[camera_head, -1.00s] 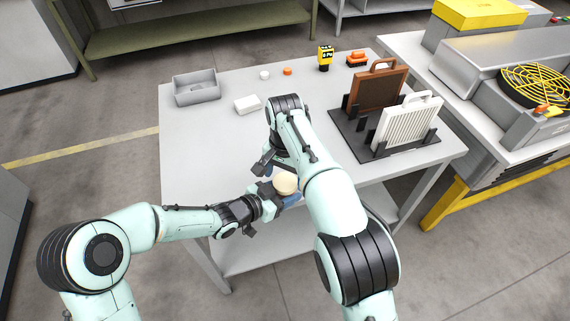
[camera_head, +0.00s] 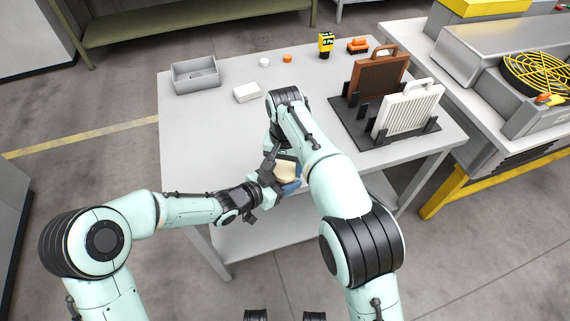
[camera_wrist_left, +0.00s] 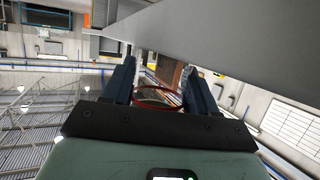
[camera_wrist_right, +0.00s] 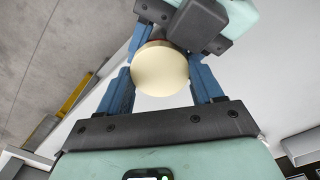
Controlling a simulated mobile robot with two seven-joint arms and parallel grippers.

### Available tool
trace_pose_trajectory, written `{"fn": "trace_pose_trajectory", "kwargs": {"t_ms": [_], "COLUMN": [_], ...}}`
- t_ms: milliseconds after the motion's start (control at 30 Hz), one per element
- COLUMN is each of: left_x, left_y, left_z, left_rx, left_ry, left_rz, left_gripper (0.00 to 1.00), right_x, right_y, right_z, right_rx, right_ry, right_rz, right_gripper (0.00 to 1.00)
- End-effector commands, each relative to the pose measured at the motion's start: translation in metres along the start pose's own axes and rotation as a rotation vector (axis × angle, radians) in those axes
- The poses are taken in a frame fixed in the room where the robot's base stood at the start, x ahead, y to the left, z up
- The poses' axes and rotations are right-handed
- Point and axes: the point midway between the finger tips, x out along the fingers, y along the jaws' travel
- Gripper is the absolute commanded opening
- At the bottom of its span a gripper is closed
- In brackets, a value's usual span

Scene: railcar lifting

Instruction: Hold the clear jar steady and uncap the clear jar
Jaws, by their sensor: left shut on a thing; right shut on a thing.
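The clear jar (camera_wrist_left: 157,97) sits between the blue fingers of my left gripper (camera_wrist_left: 160,88) in the left wrist view. A red ring shows on it, and the background shows through. My left gripper (camera_head: 280,181) is shut on the jar near the table's front edge. A round cream lid (camera_wrist_right: 160,70) faces the right wrist camera, between the fingers of my right gripper (camera_wrist_right: 160,75), which is shut on it. The lid also shows in the head view (camera_head: 285,171), partly covered by the grippers. The jar body is mostly hidden there.
The grey table (camera_head: 215,140) is clear at left. A grey bin (camera_head: 194,74), a white block (camera_head: 247,92), small white and orange caps and a yellow meter (camera_head: 326,44) stand toward the back. A black rack (camera_head: 355,130) with brown and white panels stands at right.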

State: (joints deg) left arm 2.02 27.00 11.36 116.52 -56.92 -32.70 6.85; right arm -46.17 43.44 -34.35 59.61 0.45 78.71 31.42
Motion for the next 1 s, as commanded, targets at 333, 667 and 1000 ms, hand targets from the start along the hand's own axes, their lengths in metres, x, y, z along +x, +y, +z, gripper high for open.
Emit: {"fn": "trace_pose_trajectory", "kwargs": {"t_ms": [333, 667, 1000], "left_x": [0.000, 0.000, 0.000], "left_y": [0.000, 0.000, 0.000], "left_z": [0.000, 0.000, 0.000], "left_rx": [0.000, 0.000, 0.000], "left_ry": [0.001, 0.001, 0.001], "left_rz": [0.000, 0.000, 0.000], "left_gripper": [0.00, 0.00, 0.00], "right_x": [0.000, -0.002, -0.013], "right_y": [0.000, 0.000, 0.000], "right_z": [0.000, 0.000, 0.000], "right_rx": [0.003, 0.004, 0.004], "right_ry": [0.000, 0.001, 0.002], "right_rz": [0.000, 0.000, 0.000], "right_gripper": [0.29, 0.29, 0.29]}}
